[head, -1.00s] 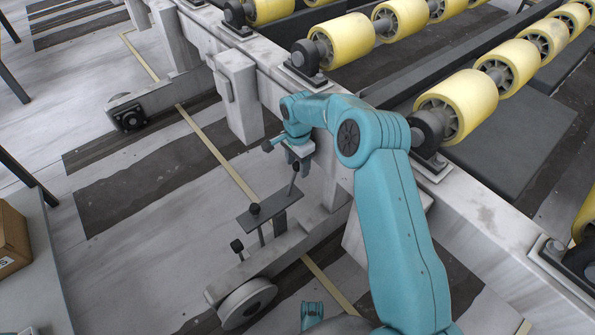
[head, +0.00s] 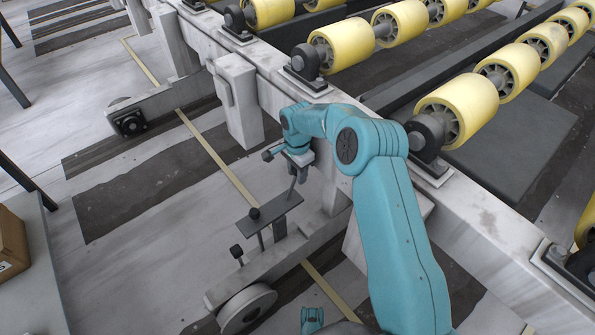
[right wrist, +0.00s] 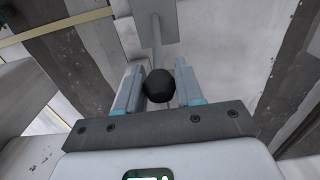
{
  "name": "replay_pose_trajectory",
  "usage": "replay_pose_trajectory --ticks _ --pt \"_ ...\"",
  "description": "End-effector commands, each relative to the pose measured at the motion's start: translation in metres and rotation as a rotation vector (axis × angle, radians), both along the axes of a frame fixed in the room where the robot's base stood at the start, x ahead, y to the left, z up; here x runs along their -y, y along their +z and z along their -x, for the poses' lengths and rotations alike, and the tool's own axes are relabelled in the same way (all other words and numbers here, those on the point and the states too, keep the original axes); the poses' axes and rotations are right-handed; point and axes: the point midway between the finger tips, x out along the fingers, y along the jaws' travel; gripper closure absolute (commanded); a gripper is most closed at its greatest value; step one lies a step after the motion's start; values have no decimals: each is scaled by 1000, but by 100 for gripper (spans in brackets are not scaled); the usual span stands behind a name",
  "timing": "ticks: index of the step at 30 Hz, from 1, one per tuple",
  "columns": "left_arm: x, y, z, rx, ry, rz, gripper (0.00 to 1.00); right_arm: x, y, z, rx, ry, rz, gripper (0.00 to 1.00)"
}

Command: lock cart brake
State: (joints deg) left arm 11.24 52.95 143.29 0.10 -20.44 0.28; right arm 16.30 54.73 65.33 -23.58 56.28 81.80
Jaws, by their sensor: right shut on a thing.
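The brake lever (head: 293,189) is a thin grey rod rising, tilted, beside a dark grey plate (head: 274,210) on the low wheeled cart frame (head: 262,262). My right gripper (head: 299,160) is at the lever's top end, its fingers pointing down. In the right wrist view, the lever's round black knob (right wrist: 159,86) sits between the two fingers, which are shut on it. The rod runs away from the knob toward the grey plate (right wrist: 136,10). In the head view the knob is hidden by the gripper.
Two shorter posts with black knobs (head: 254,214) (head: 236,251) stand close to the lever. A cart wheel (head: 247,309) is in front. A conveyor with yellow rollers (head: 457,108) and a pale steel rail (head: 470,218) lies to the right.

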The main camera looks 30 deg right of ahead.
Motion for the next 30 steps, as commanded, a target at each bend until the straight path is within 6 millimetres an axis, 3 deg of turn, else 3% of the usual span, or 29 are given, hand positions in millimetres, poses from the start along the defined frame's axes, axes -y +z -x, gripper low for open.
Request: replay_pose_trajectory --ticks 11,30 --pt "1 5 1 -2 -4 0 40 -16 5 1 -2 2 -9 100" --pt "2 10 3 -5 -10 2 40 -69 3 5 -4 2 -9 100"
